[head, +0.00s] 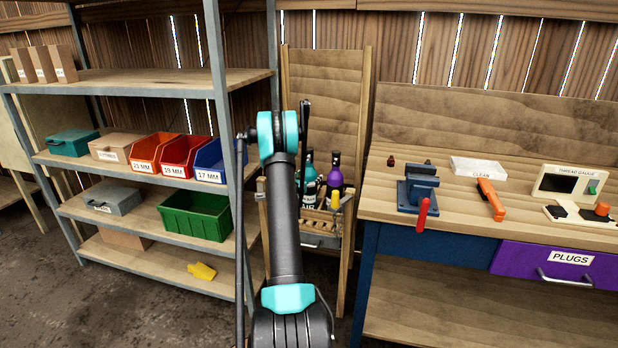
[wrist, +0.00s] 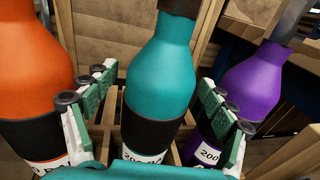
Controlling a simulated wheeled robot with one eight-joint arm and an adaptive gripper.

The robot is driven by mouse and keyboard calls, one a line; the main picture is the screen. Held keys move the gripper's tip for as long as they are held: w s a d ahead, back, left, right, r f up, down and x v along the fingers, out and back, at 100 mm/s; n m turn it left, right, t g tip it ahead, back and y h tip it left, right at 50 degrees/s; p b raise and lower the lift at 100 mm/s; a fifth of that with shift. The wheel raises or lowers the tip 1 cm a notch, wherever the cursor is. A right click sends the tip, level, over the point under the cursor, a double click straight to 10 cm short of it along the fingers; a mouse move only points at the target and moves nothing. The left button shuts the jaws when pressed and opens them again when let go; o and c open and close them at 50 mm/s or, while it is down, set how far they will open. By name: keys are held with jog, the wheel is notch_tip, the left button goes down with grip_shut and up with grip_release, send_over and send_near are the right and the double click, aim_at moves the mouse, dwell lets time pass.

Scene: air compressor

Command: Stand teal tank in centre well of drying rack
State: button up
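The teal tank (wrist: 160,75), with a black band and a white label, stands upright between the orange tank (wrist: 30,50) and the purple tank (wrist: 262,80) in the wrist view. My gripper (wrist: 160,100) has one finger on each side of it, spread apart, with gaps showing beside the tank. The wooden drying rack (wrist: 108,140) shows below, but the tank's base is hidden, so I cannot tell how deep it sits. In the head view the teal tank (head: 309,187) and purple tank (head: 335,177) show right of my arm; the orange tank and gripper fingers are hidden.
Metal shelving (head: 150,82) with bins and boxes stands on the left. A workbench (head: 450,221) with a blue vise (head: 417,190) and an orange tool (head: 490,200) stands on the right. Tall wooden posts flank the rack closely.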

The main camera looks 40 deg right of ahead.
jog(key=s+a+r+m+g+y, duration=0.1)
jog(key=s+a+r+m+y, duration=0.1)
jog(key=s+a+m, duration=0.5)
jog(key=s+a+r+m+y, duration=0.2)
jog(key=s+a, duration=0.3)
jog(key=a, duration=0.6)
jog(key=s+a+r+m+g+y, duration=0.1)
jog(key=s+a+r+m+y, duration=0.1)
jog(key=s+a+m, duration=0.5)
jog(key=s+a+f+m+g+y, duration=0.1)
jog(key=s+a+m+y, duration=0.3)
jog(key=s+a, duration=0.6)
jog(key=s+a+f+m+g+y, duration=0.1)
jog(key=s+a+f+m+y, duration=0.2)
jog(key=s+a, duration=0.8)
jog(key=a+f+y, duration=0.1)
jog(key=a+y, duration=0.1)
jog(key=a, duration=0.2)
jog(key=shift+s+a+m, duration=0.15)
jog(key=shift+a+m, duration=0.2)
jog(key=shift+m, duration=0.05)
jog(key=shift+d, duration=0.1)
